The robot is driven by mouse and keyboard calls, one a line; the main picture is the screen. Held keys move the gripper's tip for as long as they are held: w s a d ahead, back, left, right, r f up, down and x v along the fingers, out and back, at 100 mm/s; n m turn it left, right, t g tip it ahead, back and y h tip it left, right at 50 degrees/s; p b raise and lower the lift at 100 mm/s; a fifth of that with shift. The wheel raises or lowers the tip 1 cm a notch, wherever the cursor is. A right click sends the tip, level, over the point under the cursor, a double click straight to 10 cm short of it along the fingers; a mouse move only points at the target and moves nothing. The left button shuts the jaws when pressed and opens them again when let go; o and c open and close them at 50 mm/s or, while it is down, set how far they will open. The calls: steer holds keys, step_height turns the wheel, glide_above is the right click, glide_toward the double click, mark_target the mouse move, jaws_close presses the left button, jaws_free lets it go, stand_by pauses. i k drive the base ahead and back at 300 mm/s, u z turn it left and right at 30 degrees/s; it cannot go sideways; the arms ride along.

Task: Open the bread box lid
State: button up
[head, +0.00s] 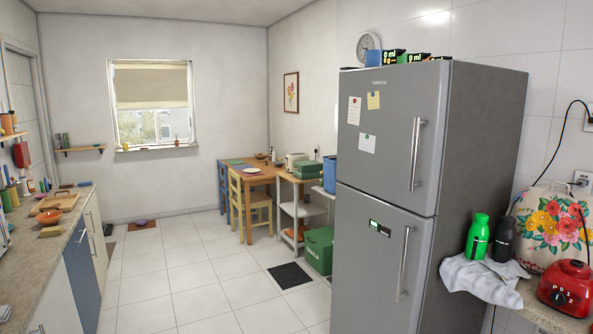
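A green box (307,168) with a closed-looking top sits on the small wooden table at the back right, left of a blue container (329,174). It may be the bread box; it is too small to tell for sure, and no lid handle can be made out. A larger green box (319,249) stands on the floor below, partly hidden by the fridge. My gripper is not in view.
A tall grey fridge (383,190) stands at the right, in front of the wooden table (262,176) and chairs (233,205). A counter (45,238) runs along the left. The tiled floor between is clear, with a dark mat (290,276).

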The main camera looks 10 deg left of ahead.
mark_target(306, 166)
steer(key=u, duration=0.7)
steer(key=i, duration=4.25)
steer(key=z, duration=0.05)
